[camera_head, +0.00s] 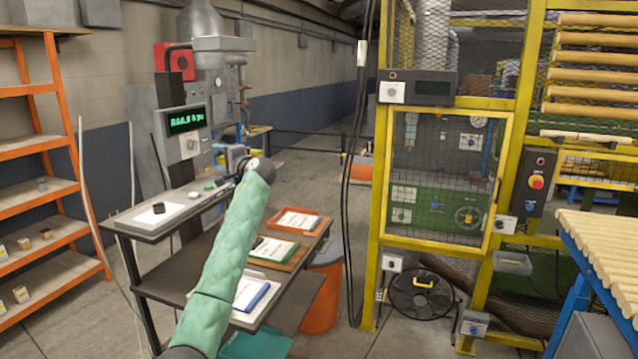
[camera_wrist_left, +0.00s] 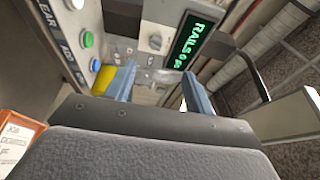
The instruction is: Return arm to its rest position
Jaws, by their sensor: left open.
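My left arm, in a green sleeve, reaches up through the middle of the head view. Its gripper (camera_head: 234,157) is at the far end, near the machine with the green display (camera_head: 186,121). The wrist view shows the two blue-grey fingers (camera_wrist_left: 158,88) spread apart with nothing between them. Beyond them are the panel with the lit display (camera_wrist_left: 190,45) and a grey knob (camera_wrist_left: 155,42). Coloured buttons (camera_wrist_left: 88,40) sit on a panel to the left. My right gripper is not in view.
A dark table (camera_head: 130,228) with trays and papers stands under my arm. An orange tray (camera_head: 315,226) lies on it. An orange shelf rack (camera_head: 66,150) is at left. A yellow mesh cage (camera_head: 377,200) is at right. Grey floor lies open behind.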

